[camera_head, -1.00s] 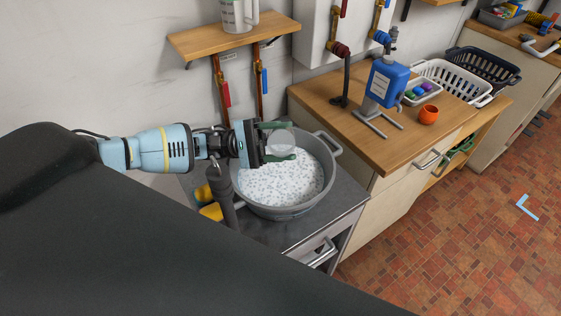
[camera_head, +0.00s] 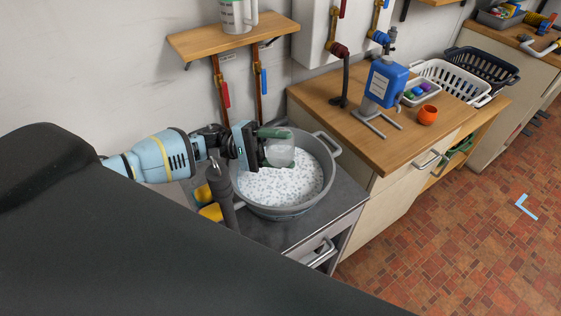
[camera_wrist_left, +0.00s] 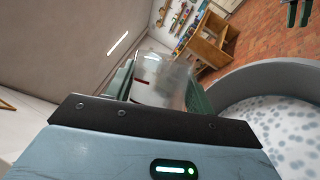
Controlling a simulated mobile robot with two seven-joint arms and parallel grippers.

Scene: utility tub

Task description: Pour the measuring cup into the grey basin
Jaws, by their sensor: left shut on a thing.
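The grey basin (camera_head: 334,168) stands on the dark counter, filled with a white, grey-speckled surface; its rim also shows in the left wrist view (camera_wrist_left: 265,75). My left gripper (camera_head: 276,146) is shut on the clear measuring cup (camera_head: 281,156), above the left part of the basin. The cup looks tilted, and it also shows between the green fingers in the left wrist view (camera_wrist_left: 165,80). Whether liquid is in it or leaving it is not clear. Two dark green prongs at that view's upper right look like my right gripper (camera_wrist_left: 298,12); their opening is unclear.
A dark upright post (camera_head: 221,190) and yellow items (camera_head: 208,205) are close left of the basin. A wall shelf (camera_head: 232,38) with a white jug (camera_head: 238,14) hangs above.

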